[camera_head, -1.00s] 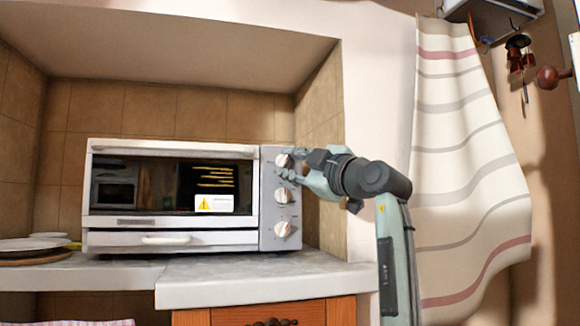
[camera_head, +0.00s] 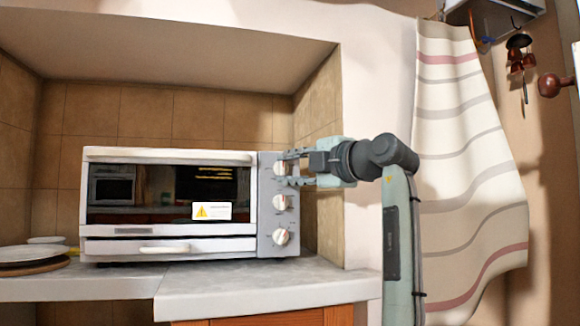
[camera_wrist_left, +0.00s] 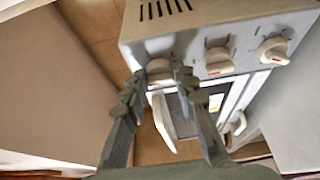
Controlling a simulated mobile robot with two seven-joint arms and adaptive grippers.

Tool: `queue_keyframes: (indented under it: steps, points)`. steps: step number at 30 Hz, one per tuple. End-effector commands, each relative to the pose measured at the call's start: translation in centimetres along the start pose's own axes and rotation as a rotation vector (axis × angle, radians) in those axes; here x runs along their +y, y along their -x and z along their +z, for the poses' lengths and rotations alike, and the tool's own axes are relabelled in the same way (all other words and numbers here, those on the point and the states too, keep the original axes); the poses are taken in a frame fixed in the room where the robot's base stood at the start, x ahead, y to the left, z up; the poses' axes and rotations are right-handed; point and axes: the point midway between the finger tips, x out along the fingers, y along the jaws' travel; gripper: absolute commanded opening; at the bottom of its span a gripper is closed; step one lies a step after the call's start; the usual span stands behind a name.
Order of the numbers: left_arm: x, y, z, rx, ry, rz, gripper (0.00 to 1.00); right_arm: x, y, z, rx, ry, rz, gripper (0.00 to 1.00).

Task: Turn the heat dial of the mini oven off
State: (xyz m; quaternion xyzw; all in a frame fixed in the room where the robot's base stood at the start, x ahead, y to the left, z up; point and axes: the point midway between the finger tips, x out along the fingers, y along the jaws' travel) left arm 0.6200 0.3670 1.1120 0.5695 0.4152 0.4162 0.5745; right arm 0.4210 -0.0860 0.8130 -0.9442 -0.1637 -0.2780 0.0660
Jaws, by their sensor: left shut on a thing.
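The white mini oven (camera_head: 170,245) stands on the counter with its door shut and a grey control panel on its right side. The panel carries three white dials in a column: the top dial (camera_head: 280,169), the middle dial (camera_head: 281,202) and the bottom dial (camera_head: 281,237). I cannot read which one is marked for heat. My left gripper (camera_head: 287,169) is level, with its fingers above and below the top dial. The left wrist view shows the fingers (camera_wrist_left: 158,76) shut on that dial (camera_wrist_left: 158,68), partly hiding it. My right gripper is not in view.
The counter (camera_head: 250,285) is clear in front of the oven. Stacked plates (camera_head: 35,253) sit on a board at the left. A striped curtain (camera_head: 465,150) hangs to the right of my arm. The niche wall (camera_head: 320,110) stands close to the oven's right.

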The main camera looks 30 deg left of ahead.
Motion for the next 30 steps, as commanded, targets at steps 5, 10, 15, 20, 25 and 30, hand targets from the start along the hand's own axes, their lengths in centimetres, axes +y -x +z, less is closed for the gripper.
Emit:
queue_keyframes:
  steps: [5, 10, 15, 20, 25, 30]
  points:
    - [0.00, -0.01, 0.00, -0.001, 0.009, -0.003, 0.00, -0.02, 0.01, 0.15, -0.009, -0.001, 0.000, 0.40]
    - [0.00, -0.01, 0.00, -0.001, 0.009, -0.003, 0.00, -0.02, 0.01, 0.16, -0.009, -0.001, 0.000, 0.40]
    - [0.00, -0.01, -0.01, 0.000, 0.009, -0.003, 0.37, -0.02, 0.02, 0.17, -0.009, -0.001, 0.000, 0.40]
    - [0.01, -0.01, -0.01, 0.000, 0.008, -0.003, 0.49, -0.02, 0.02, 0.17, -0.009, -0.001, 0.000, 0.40]
    - [0.01, 0.00, -0.01, 0.000, 0.008, -0.003, 0.49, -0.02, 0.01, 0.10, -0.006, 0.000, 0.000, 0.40]
    - [0.03, 0.93, 0.05, -0.002, 0.007, -0.002, 0.49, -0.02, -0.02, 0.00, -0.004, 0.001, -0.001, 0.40]
